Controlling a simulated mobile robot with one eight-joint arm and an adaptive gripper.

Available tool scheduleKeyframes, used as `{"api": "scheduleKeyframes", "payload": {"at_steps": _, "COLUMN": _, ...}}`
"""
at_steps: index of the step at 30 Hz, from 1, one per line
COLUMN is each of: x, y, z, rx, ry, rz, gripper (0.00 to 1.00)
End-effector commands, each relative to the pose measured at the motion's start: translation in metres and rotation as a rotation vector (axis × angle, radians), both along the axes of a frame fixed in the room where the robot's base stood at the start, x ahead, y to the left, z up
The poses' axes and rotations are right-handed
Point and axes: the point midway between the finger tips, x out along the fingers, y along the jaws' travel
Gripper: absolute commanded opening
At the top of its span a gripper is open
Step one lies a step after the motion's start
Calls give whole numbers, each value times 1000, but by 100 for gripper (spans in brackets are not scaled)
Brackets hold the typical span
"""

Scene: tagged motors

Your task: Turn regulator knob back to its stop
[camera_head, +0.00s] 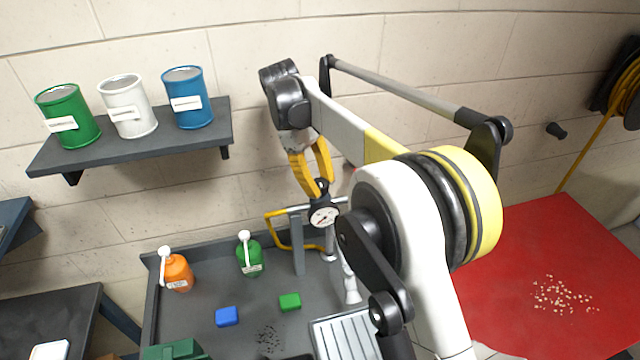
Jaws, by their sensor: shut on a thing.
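The regulator (323,215) has a round white gauge with a dark rim and sits at the top of the grey stand on the bench. Its dark knob (319,188) rises just above the gauge. My gripper (318,183) has yellow fingers, points down, and is shut on the knob from above. The fingertips cover much of the knob, so its turn angle cannot be read. The gauge needle is too small to read. My arm hides the area right of the regulator.
A grey bench (190,325) carries an orange bottle (178,272), a green bottle (249,258), a blue block (227,316) and a green block (290,302). A yellow hose (272,228) loops beside the stand. A shelf (190,137) with three cans is at left; a red surface (560,260) is at right.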

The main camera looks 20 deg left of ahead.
Motion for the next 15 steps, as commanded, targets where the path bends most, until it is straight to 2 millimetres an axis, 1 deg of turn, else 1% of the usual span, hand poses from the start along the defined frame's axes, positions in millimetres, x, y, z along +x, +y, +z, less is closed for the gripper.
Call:
{"api": "scheduleKeyframes", "payload": {"at_steps": 10, "x": 0, "y": 0, "z": -1, "rx": 0, "ry": 0, "rz": 1, "gripper": 5}}
{"api": "scheduleKeyframes", "payload": {"at_steps": 11, "x": 0, "y": 0, "z": -1, "rx": 0, "ry": 0, "rz": 1, "gripper": 44}}
{"api": "scheduleKeyframes", "payload": {"at_steps": 12, "x": 0, "y": 0, "z": -1, "rx": 0, "ry": 0, "rz": 1, "gripper": 56}}
{"api": "scheduleKeyframes", "payload": {"at_steps": 15, "x": 0, "y": 0, "z": -1, "rx": 0, "ry": 0, "rz": 1, "gripper": 58}}
